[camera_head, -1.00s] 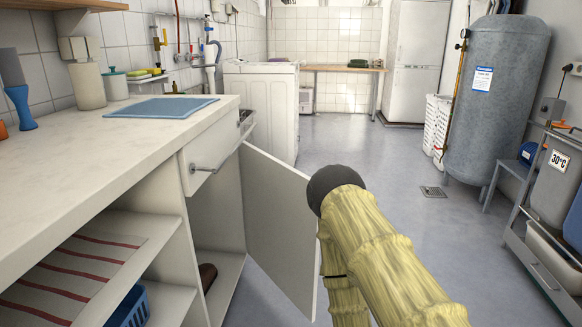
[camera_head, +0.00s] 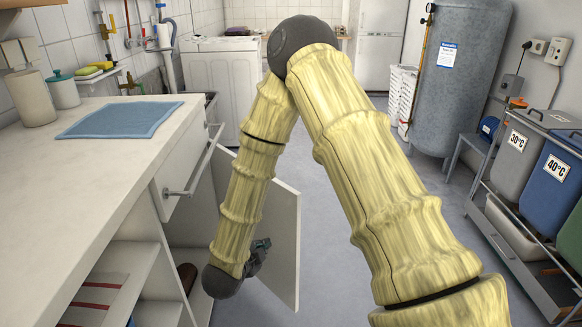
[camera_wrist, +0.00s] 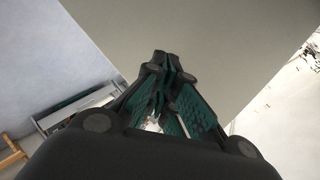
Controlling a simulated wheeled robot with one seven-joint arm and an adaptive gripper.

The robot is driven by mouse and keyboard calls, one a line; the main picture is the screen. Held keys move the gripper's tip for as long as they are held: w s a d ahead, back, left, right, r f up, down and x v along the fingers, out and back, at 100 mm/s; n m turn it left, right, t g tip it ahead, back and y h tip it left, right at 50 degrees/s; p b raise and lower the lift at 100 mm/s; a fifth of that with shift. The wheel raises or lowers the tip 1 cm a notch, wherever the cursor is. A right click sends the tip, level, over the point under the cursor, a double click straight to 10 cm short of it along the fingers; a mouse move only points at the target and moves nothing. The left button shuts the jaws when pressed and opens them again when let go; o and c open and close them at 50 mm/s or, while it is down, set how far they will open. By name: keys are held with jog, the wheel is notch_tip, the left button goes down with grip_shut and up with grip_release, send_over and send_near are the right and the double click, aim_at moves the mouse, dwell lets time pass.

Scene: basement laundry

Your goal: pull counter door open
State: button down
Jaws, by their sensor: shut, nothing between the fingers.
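The white counter door (camera_head: 285,228) stands part open, swung out from the counter's front. It is hinged at the far side of the cabinet opening, so its inner face is toward me. My gripper (camera_head: 262,246) is shut and empty, low in front of that inner face and close to it. I cannot tell whether it touches. In the wrist view, my gripper's closed fingers (camera_wrist: 160,62) point at a broad grey panel (camera_wrist: 215,45), which looks like the door. My forearm hides part of the door and cabinet opening in the head view.
A drawer with a bar handle (camera_head: 195,172) juts above the cabinet opening. The counter top (camera_head: 85,185) runs along the left, with a blue cloth (camera_head: 120,119) on it. A laundry bin cart (camera_head: 530,265) stands at the right. Floor between is clear.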

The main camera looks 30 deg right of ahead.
notch_tip(320, 180, up, 17)
jog(key=d+m+g+h+p, duration=0.2)
jog(key=m+g+h+p, duration=0.15)
jog(key=m, duration=0.55)
jog(key=w+r+b+x, duration=0.1)
jog(key=b+x, duration=0.2)
jog(key=x, duration=1)
jog(key=shift+w+d+r+t, duration=0.25)
jog(key=shift+w+d+t, duration=0.1)
jog(key=shift+d, duration=0.1)
